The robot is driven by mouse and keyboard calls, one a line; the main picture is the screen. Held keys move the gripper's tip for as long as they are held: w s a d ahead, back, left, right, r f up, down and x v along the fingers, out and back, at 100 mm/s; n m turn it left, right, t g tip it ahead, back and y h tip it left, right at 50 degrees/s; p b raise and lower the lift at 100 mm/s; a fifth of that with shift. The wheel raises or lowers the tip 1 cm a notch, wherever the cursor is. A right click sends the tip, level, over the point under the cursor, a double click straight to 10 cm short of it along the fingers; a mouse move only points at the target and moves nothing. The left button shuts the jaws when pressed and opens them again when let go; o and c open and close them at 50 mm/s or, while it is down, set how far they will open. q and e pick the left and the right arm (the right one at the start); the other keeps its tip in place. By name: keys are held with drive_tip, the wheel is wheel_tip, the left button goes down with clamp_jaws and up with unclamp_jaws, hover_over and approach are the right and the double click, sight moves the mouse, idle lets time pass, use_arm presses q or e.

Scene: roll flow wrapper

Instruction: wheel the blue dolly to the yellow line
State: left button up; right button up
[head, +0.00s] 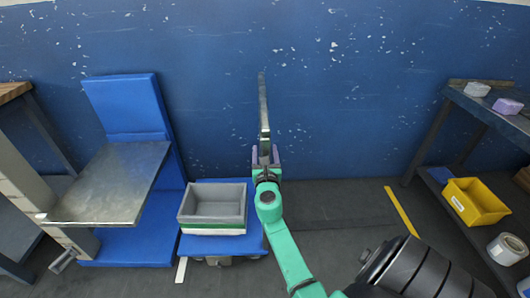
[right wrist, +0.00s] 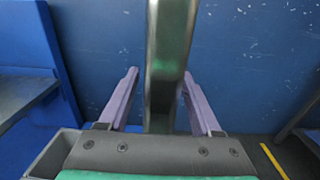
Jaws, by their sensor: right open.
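The blue dolly (head: 215,246) stands on the floor left of centre in the head view and carries a grey crate (head: 214,226) with a green band. An upright grey metal bar (head: 263,100), seemingly its handle, rises above my right gripper; its foot is hidden by my arm. My right gripper (head: 265,152) is open, its purple fingers pointing toward the wall. In the right wrist view the bar (right wrist: 169,50) stands between the fingers, with a gap on each side. The yellow line (head: 402,210) is on the floor to the right. My left gripper is not in view.
A blue lift with a metal platform (head: 110,185) stands close left of the dolly. A shelf at the right holds a yellow bin (head: 476,202) and a white roll (head: 507,249). A short white line (head: 181,270) marks the dolly's left side. Floor between dolly and yellow line looks clear.

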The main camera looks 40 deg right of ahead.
clamp_jaws()
drive_tip(key=shift+f, duration=0.1)
idle(1.2)
